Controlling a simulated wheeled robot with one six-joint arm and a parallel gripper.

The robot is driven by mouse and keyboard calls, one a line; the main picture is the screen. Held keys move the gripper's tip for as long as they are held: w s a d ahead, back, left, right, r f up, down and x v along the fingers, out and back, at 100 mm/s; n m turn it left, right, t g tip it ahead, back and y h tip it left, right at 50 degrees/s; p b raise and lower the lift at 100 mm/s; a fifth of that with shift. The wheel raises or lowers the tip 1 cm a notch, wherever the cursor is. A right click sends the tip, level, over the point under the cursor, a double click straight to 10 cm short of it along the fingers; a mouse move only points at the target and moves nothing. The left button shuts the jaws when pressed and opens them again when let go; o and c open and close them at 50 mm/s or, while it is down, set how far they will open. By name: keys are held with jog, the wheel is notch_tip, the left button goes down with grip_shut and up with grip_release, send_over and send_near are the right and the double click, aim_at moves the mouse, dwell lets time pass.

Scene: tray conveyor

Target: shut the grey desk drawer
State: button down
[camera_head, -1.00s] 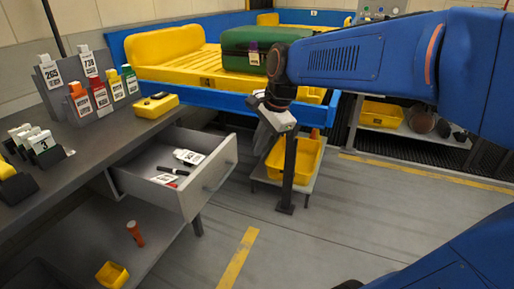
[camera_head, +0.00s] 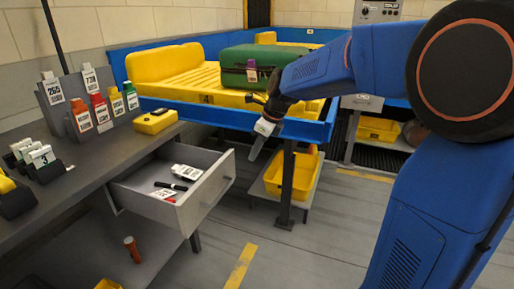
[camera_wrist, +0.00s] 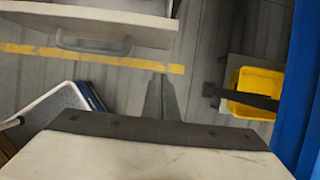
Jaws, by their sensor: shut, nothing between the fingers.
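The grey desk drawer (camera_head: 206,192) stands open, pulled out from under the dark desktop. White label cards, a black marker and a small red item lie in it. My gripper (camera_head: 253,157) is shut and empty, pointing down just right of and above the drawer front, apart from it. In the wrist view the drawer (camera_wrist: 120,22) shows at the top, with its handle (camera_wrist: 92,46) along the front. My closed fingers (camera_wrist: 160,92) point toward the floor there, to the right of the handle.
The blue-framed conveyor (camera_head: 305,130) with yellow trays and a green suitcase (camera_head: 246,66) stands behind my gripper. A yellow bin (camera_head: 284,176) sits on a low shelf below it. The desk (camera_head: 95,160) holds labelled bottles and a yellow device.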

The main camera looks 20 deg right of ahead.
jog(key=w+a+f, duration=0.3)
jog(key=a+f, duration=0.1)
jog(key=f, duration=0.1)
jog(key=shift+w+a, duration=0.35)
jog(key=shift+a, duration=0.05)
jog(key=shift+a, duration=0.1)
